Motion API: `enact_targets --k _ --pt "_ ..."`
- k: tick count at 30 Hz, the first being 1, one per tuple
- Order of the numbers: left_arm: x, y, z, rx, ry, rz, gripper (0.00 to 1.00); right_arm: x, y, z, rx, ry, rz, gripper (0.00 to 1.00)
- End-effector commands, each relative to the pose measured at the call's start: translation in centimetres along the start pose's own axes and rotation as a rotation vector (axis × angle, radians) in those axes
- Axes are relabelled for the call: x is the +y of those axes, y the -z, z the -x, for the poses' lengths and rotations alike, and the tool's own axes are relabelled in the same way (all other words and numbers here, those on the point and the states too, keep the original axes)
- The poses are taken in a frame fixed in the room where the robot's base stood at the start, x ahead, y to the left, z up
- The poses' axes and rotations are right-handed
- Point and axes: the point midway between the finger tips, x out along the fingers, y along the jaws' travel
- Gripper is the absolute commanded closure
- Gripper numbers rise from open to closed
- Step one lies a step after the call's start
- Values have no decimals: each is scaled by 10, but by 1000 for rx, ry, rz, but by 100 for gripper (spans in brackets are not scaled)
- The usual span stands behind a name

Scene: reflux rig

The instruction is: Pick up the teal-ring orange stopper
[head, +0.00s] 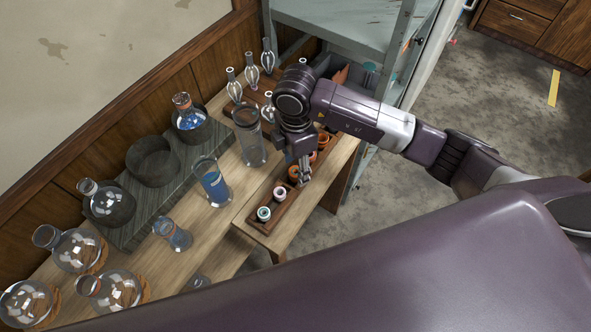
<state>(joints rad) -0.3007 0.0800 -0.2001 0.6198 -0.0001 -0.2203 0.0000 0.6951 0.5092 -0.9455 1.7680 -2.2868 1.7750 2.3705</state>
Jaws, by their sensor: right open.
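A wooden tray (284,208) near the table's right edge holds a row of small ringed stoppers. A stopper that looks orange with a teal ring (293,172) sits in the tray, just left of my right gripper. My right gripper (304,177) points down over the tray, open, with its fingers close beside this stopper. I cannot tell whether they touch it. A pale stopper with a teal ring (263,213) stands at the near end, and a pale one with an orange-red ring (280,192) stands between. My left gripper is not in view.
More orange stoppers (322,142) sit farther along the tray, partly behind my right gripper.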

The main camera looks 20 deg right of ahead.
Motion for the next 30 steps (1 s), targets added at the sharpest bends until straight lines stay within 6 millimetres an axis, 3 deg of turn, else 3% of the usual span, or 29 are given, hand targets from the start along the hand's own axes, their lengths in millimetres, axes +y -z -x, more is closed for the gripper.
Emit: enact_targets --k 4,11,21,30 --pt "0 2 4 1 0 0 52 0 0 -14 0 1 0 53" --pt "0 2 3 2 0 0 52 1 0 -16 0 -2 1 53" --pt "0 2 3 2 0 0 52 1 0 -16 0 -2 0 89" --pt "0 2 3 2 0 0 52 1 0 -14 1 -3 0 91"
